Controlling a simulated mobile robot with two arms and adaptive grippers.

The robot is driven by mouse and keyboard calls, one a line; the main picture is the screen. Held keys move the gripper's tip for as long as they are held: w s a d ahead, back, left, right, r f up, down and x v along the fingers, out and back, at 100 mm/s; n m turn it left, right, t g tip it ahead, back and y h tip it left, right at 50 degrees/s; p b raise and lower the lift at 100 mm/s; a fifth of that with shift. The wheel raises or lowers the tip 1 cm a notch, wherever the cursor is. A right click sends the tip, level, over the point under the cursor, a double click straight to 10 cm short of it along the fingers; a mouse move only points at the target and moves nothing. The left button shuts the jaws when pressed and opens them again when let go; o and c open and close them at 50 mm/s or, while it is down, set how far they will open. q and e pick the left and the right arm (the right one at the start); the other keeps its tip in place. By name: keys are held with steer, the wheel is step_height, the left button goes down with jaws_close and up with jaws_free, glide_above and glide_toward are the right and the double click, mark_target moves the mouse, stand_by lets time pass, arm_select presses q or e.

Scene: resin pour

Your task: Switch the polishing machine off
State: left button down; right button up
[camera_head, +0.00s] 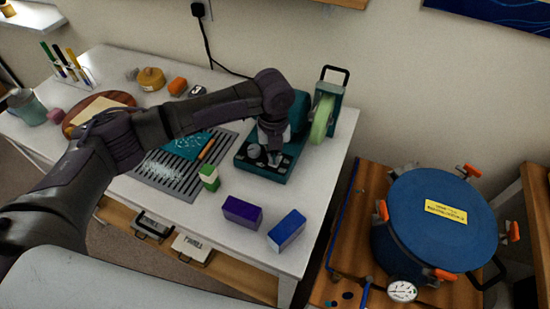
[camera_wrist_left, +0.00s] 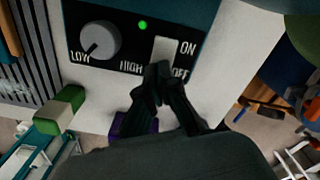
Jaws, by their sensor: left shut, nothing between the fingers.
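The polishing machine (camera_head: 271,172) has a teal base and a pale green wheel (camera_head: 322,118), and stands at the right end of the white table. In the left wrist view its black panel (camera_wrist_left: 124,54) shows a grey knob (camera_wrist_left: 100,41) pointing toward LOW, a lit green light (camera_wrist_left: 143,25) and a pale switch (camera_wrist_left: 166,49) between ON and OFF labels. My left gripper (camera_wrist_left: 158,84) is shut and empty, its tips over the switch's lower end by OFF. I cannot tell whether they touch it. In the head view the left gripper (camera_head: 273,157) is above the panel. My right gripper is not in view.
A purple block (camera_head: 241,212), a blue block (camera_head: 287,230) and a green-and-white block (camera_head: 209,178) lie in front of the machine. A slotted grille (camera_head: 165,180) is left of it. A blue-lidded pot (camera_head: 432,225) with orange clamps stands on the wooden bench at right.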

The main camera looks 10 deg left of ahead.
arm_select(q)
steer(key=shift+s+f, duration=0.1)
steer(key=shift+f, duration=0.4)
steer(key=shift+r, duration=0.1)
steer(key=shift+r+p, duration=0.9)
steer(key=shift+p, duration=0.1)
step_height(320, 180, up, 5)
steer(key=p, duration=0.5)
